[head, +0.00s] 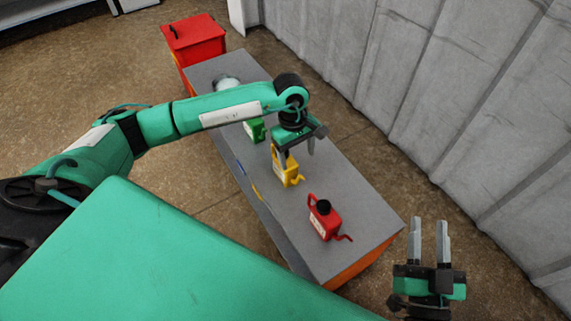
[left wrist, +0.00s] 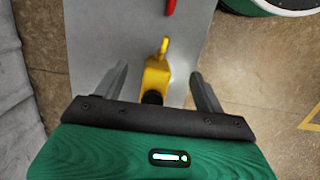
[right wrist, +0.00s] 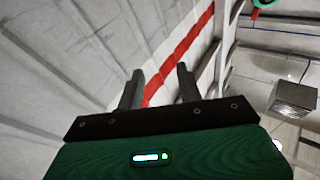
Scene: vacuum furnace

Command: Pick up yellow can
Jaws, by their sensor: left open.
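The yellow can (head: 291,174) stands on the grey-topped bench, between a green can and a red can. My left gripper (head: 296,152) is directly above it, pointing down. In the left wrist view the yellow can (left wrist: 157,75) lies between the two open fingers (left wrist: 160,82), with a gap on each side; its black cap is partly hidden by the gripper body. My right gripper (head: 429,225) is off the bench's right end, fingers pointing up. It is open and empty, and it also shows in the right wrist view (right wrist: 158,80).
The grey-topped bench (head: 290,230) also holds a red can (head: 325,218) nearer me, a green can (head: 254,130) and a pale round object (head: 227,83) farther back. A red box (head: 195,38) stands beyond the bench. A grey wall (head: 400,80) runs along the right.

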